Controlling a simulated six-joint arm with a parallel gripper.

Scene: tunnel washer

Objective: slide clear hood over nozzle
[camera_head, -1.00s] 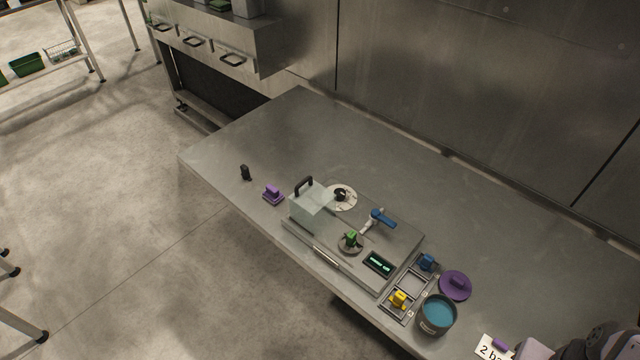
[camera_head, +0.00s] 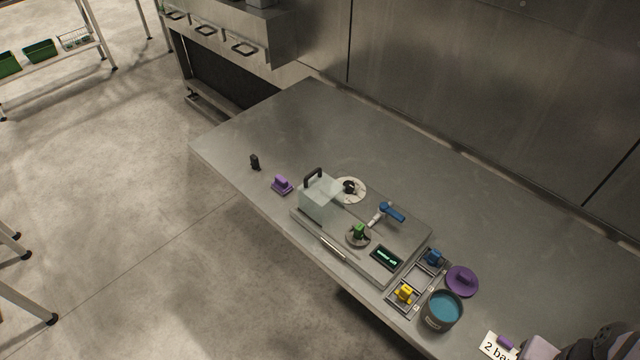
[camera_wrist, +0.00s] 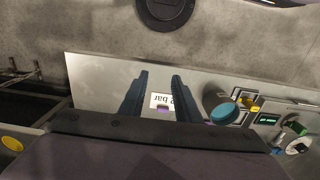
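The clear hood (camera_head: 319,200), a see-through box with a black handle on top, stands at the left end of the grey machine plate (camera_head: 378,262) on the steel table. I cannot tell which part is the nozzle; a white fitting with a blue lever (camera_head: 386,213) sits on the plate right of the hood. A green knob (camera_head: 358,232) is in front of it. My gripper (camera_wrist: 159,80) shows in the wrist view with its two dark fingers apart and nothing between them. It is well away from the hood, which I cannot make out in the wrist view.
A round dial (camera_head: 350,189) lies behind the hood. A tray with yellow (camera_head: 404,293) and blue pieces, a pot of blue liquid (camera_head: 442,311), a purple lid (camera_head: 462,281) and a "2 bar" card (camera_head: 497,347) are at the right. Purple (camera_head: 282,185) and black blocks stand left. The table's back is clear.

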